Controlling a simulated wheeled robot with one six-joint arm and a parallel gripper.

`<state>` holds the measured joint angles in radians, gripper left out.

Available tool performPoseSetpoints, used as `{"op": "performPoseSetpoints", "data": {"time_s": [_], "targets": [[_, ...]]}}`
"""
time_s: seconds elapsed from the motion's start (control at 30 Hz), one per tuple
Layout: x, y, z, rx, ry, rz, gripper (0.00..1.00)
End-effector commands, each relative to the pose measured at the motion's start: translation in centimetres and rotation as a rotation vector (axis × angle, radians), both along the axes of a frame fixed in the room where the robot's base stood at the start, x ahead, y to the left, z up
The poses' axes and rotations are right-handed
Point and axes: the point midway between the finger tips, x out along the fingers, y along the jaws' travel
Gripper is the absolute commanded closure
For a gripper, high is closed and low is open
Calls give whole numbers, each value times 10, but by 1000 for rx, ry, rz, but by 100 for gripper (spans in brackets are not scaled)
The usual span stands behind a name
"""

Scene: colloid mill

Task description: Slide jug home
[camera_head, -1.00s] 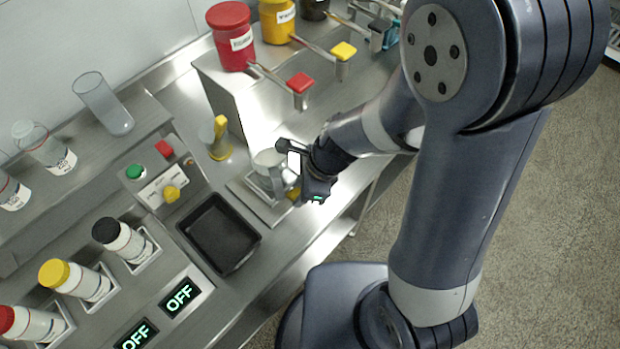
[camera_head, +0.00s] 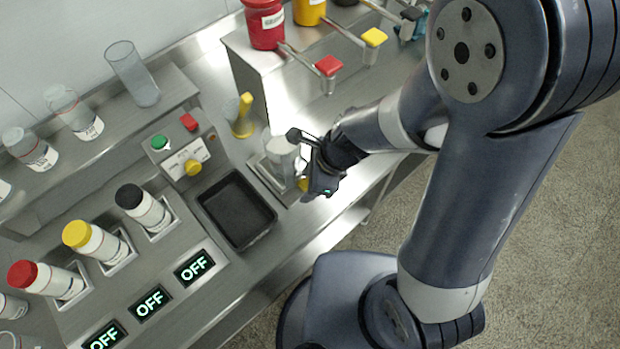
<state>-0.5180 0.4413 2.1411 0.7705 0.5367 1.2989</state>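The jug (camera_head: 281,151) is a clear, greyish vessel standing upright on a metal plate (camera_head: 262,177) on the steel bench. My gripper (camera_head: 305,155) is at the jug's right side, with a dark finger reaching left near its rim. The gripper body hides part of the jug's right side and its handle. I cannot tell whether the fingers touch or close on the jug. A small yellow part (camera_head: 303,184) shows just below the gripper.
A black tray (camera_head: 237,208) lies left of the jug, with a control box (camera_head: 186,158) behind it. A yellow-handled item (camera_head: 243,117) stands behind the jug. Red (camera_head: 265,24) and yellow canisters stand on the raised steel block at the back. Several capped bottles and OFF displays (camera_head: 194,268) are at left.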

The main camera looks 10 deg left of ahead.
Motion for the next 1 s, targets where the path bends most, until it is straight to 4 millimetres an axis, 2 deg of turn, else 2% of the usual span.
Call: {"op": "performPoseSetpoints", "data": {"time_s": [0.23, 0.37, 0.8, 1.0], "targets": [[1, -1, 0, -1, -2, -1, 48], [2, -3, 8, 1, -4, 0, 48], [5, -31, 76, 1, -5, -2, 48], [6, -38, 95, 1, -4, -1, 48]]}}
